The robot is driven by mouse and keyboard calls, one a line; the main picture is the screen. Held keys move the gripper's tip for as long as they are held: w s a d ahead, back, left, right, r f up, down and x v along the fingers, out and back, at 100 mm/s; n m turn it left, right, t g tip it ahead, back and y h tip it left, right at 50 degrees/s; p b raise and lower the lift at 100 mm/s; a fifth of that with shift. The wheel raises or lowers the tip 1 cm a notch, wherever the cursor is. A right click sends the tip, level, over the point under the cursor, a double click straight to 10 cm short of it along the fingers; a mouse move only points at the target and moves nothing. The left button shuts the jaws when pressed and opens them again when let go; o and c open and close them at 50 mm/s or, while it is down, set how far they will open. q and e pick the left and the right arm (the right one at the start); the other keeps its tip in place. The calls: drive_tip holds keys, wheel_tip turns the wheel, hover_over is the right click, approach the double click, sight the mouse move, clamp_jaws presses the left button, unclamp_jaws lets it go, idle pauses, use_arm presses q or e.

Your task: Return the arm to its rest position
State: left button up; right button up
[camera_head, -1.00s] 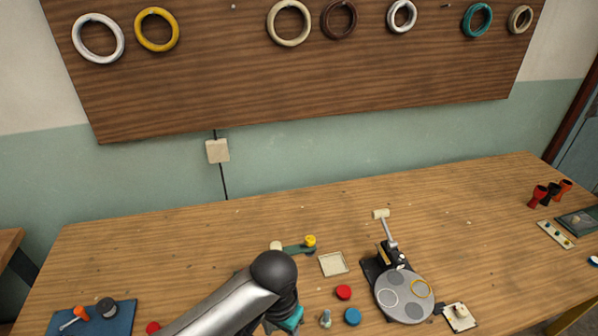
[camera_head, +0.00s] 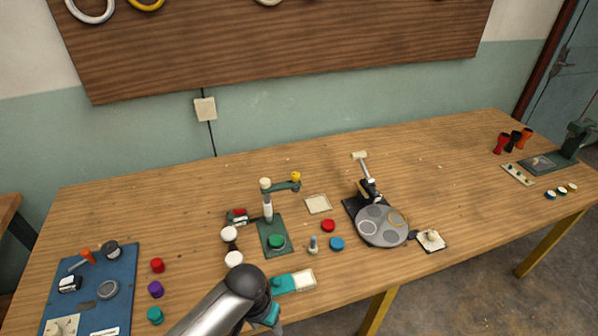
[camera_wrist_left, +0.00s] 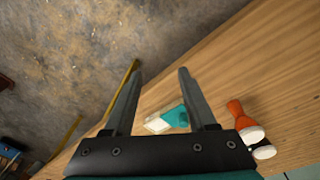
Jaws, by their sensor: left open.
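In the head view my left arm comes in from the bottom, with its silver forearm and black wrist joint low over the table's front edge. Its gripper is mostly hidden there behind the wrist. In the left wrist view my left gripper (camera_wrist_left: 160,75) is open, with nothing between its two fingers. Floor and the table edge show beyond them. An orange goblet drum (camera_wrist_left: 236,109) with a white head and a dark drum (camera_wrist_left: 263,151) appear right of the fingers, apart from them. My right gripper is in neither view.
A teal-and-white block (camera_head: 293,282) lies beside my left wrist. A green press stand (camera_head: 274,236), white-topped pieces (camera_head: 229,234) and a round grey plate (camera_head: 382,226) stand nearby. A blue mat (camera_head: 98,262) with parts lies left.

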use_arm(q)
drive_tip(key=s+a+f+n+b, duration=0.1)
drive_tip(key=s+a+f+b, duration=0.15)
drive_tip(key=f, duration=0.45)
drive_tip(key=s+a+f+b, duration=0.2)
drive_tip(key=s+f, duration=0.2)
drive_tip(key=f, duration=0.4)
drive_tip(key=s+a+f+n+b, duration=0.1)
drive_tip(key=s+a+f+b, duration=0.15)
drive_tip(key=f, duration=0.45)
drive_tip(key=s+a+f+b, duration=0.2)
drive_tip(key=s+f+b, duration=0.1)
drive_tip(key=s+f, duration=0.4)
drive_tip(key=s+a+f+b, duration=0.2)
drive_tip(key=s+f, duration=0.6)
drive_tip(key=s, duration=0.6)
drive_tip(key=shift+s+a+y+b, duration=0.3)
drive_tip(key=shift+y+b, duration=0.1)
drive_tip(key=shift+b, duration=0.2)
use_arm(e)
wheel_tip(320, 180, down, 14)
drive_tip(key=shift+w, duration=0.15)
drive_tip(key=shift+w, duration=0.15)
